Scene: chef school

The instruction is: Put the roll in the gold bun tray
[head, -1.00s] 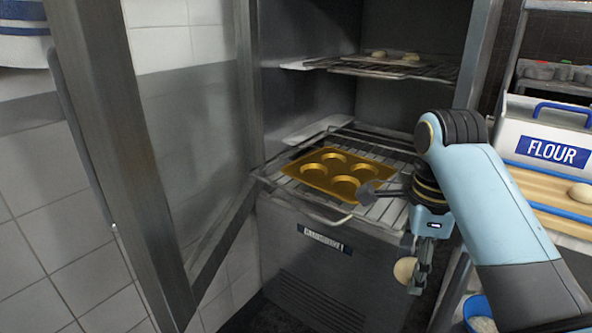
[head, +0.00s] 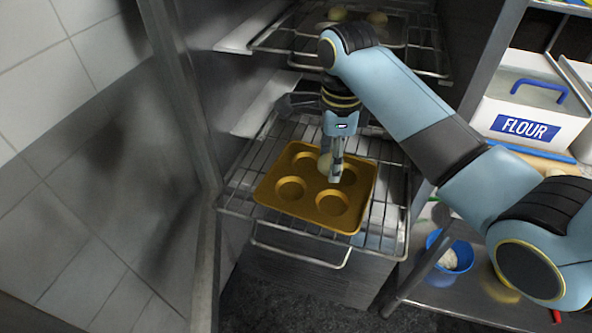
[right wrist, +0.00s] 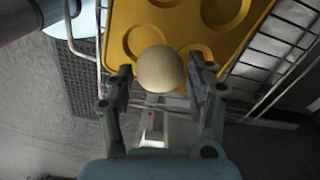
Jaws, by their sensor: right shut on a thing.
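The gold bun tray (head: 268,193), with several round cups, lies on the pulled-out lower wire rack of the open cabinet. My right gripper (head: 336,176) is over the tray, pointing down, shut on the pale round roll (head: 325,163). In the right wrist view the roll (right wrist: 160,68) sits between the two fingers (right wrist: 160,78), with the tray (right wrist: 180,14) behind it. The roll covers part of a cup in that view. I cannot tell whether the roll touches the tray. My left gripper is not in view.
The open cabinet door (head: 180,80) stands at the left. A flour bin (head: 530,110) and a blue bowl (head: 462,262) are on the shelving at right.

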